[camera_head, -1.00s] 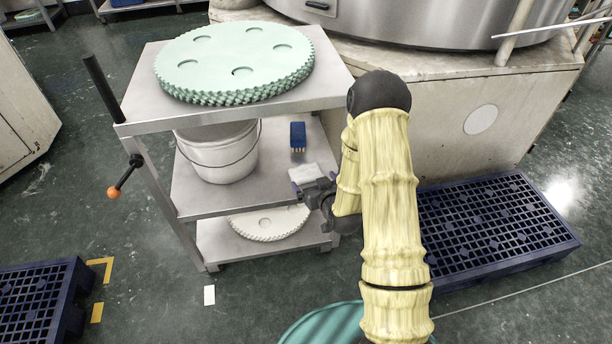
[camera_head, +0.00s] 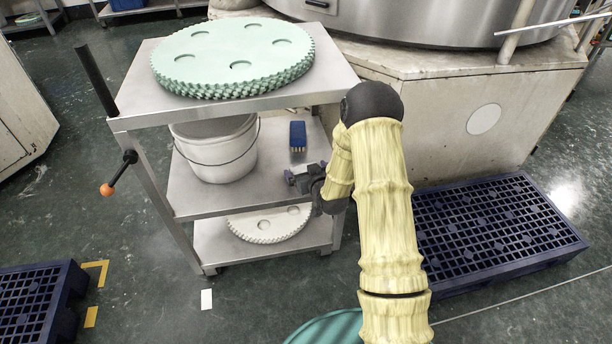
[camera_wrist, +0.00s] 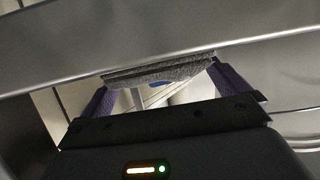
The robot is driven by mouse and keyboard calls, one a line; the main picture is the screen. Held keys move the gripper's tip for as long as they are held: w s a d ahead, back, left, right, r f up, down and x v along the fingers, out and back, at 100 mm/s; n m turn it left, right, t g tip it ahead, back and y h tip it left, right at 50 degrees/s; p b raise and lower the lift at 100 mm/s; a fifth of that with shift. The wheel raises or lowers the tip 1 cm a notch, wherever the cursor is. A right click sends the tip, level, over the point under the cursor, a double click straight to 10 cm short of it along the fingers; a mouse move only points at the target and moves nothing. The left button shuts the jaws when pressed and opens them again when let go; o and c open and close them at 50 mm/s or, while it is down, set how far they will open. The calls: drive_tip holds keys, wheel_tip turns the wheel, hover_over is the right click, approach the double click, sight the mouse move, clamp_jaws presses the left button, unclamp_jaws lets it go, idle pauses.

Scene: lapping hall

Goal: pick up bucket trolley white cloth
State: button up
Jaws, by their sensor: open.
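The bucket trolley (camera_head: 188,193) is a grey metal frame with three shelves. A white bucket (camera_head: 217,155) with a wire handle stands on its middle shelf. My gripper (camera_head: 303,178) is at the right front part of that shelf, below the top shelf. It hides the white cloth in the head view. In the wrist view a folded, layered cloth (camera_wrist: 160,72), grey in the shade, lies across the space between the open fingers of my gripper (camera_wrist: 166,90). I cannot tell whether the fingers touch it.
A blue brush (camera_head: 298,135) lies behind my gripper on the middle shelf. Pale green toothed discs (camera_head: 235,55) lie on the top shelf, and a white toothed disc (camera_head: 268,226) on the bottom one. A dark blue pallet (camera_head: 490,235) and a big machine (camera_head: 450,120) are at right.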

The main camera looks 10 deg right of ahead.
drive_tip(key=shift+w+f, duration=0.15)
drive_tip(key=shift+w, duration=0.25)
drive_tip(key=c, duration=0.7)
